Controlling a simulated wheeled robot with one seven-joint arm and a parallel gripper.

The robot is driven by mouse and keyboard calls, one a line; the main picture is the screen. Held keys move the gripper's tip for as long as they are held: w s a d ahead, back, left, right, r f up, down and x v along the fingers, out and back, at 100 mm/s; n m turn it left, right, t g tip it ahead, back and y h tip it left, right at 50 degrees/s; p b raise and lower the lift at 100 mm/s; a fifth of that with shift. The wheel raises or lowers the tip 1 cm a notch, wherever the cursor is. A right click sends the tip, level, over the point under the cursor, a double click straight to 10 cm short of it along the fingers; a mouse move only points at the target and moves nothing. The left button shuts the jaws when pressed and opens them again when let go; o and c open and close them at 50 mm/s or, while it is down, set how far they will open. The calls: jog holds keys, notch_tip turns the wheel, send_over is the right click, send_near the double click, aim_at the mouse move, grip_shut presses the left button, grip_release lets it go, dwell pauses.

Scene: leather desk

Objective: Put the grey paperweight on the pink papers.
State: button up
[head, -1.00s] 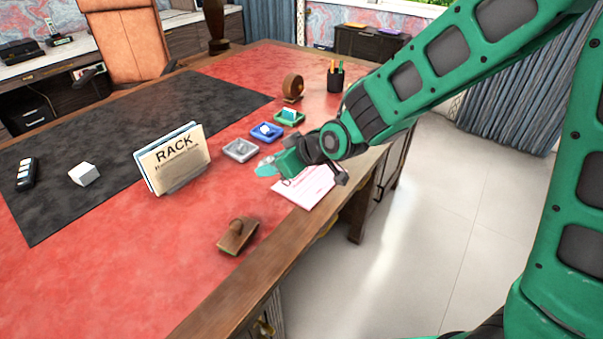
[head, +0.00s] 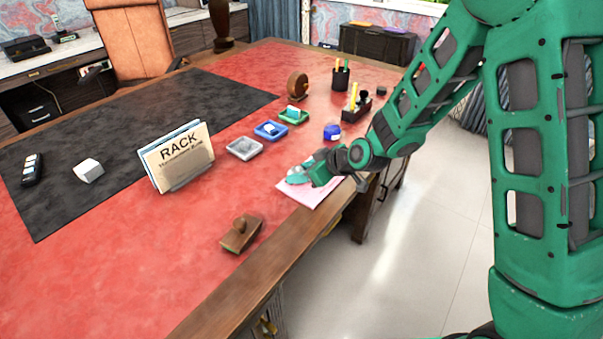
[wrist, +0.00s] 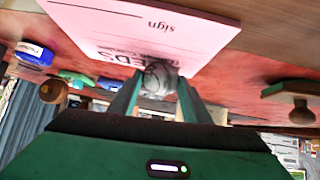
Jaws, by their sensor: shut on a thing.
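The pink papers (head: 325,191) lie near the front edge of the red desk top, partly hidden by my gripper in the head view. They show large with printed text in the wrist view (wrist: 140,22). My gripper (head: 295,176) is at the papers' left end in the head view. In the wrist view its fingers are shut on the rounded grey paperweight (wrist: 160,77), which overlaps the edge of the papers. I cannot tell whether the paperweight touches them.
A wooden blotter (head: 241,233) and a RACK file holder (head: 178,158) stand to the left. Red desk between is clear.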

jog(key=shift+f, duration=0.25)
jog(key=o, duration=1.2)
jog(key=shift+o, duration=0.2)
jog(key=shift+r, duration=0.1)
jog(key=shift+s+d+r, duration=0.15)
jog(key=shift+r, duration=0.05)
jog(key=v, duration=1.1)
jog(key=shift+s+d+r, duration=0.1)
jog(key=shift+s+r, duration=0.05)
